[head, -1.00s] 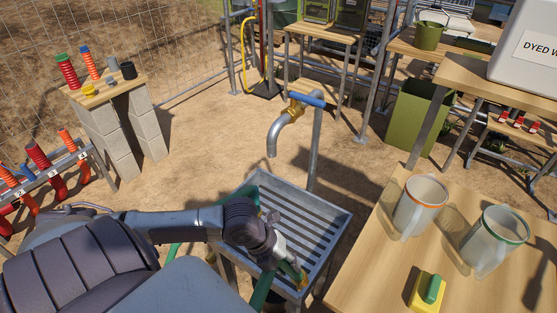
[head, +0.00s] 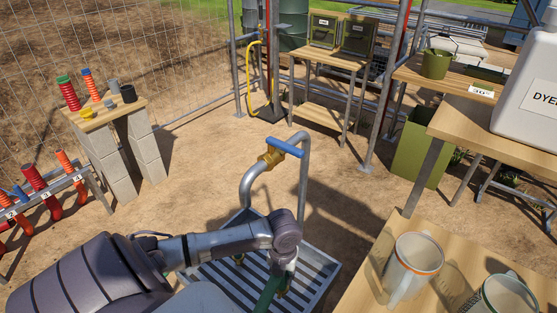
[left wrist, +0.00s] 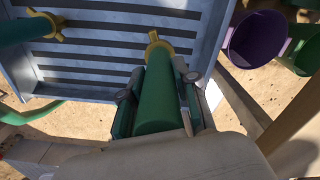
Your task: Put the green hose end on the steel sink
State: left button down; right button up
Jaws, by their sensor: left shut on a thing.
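The steel sink (head: 322,260) is a grey slatted tray below the tap in the head view. Its slats (left wrist: 90,78) fill the upper left of the left wrist view. My left gripper (head: 284,280) is over the sink's right part. In the left wrist view the gripper (left wrist: 155,95) is shut on the green hose end (left wrist: 157,105), whose brass-yellow winged fitting (left wrist: 157,43) points over the slats. I cannot tell whether the fitting touches them. A second green hose (left wrist: 20,30) with a similar fitting shows at upper left there. My right gripper is out of view.
A bent grey tap (head: 258,178) with a blue lever stands behind the sink. A wooden table (head: 362,285) with mugs (head: 412,265) is at the right. In the left wrist view a purple bucket (left wrist: 257,38) hangs right of the sink.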

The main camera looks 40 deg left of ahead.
pick_arm(q)
notch_tip(320, 180, down, 6)
jog(key=w+a, duration=0.1)
jog(key=a, duration=0.1)
jog(key=shift+w+a+r+p, duration=0.15)
jog(key=shift+w+a+p, duration=0.05)
jog(key=shift+w+p, duration=0.2)
jog(key=c, duration=1)
grip_release()
jog(key=shift+o, duration=0.7)
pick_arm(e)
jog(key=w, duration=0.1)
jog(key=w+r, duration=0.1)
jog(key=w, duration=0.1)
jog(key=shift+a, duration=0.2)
pick_arm(q)
notch_tip(320, 180, up, 12)
jog(key=shift+b, duration=0.3)
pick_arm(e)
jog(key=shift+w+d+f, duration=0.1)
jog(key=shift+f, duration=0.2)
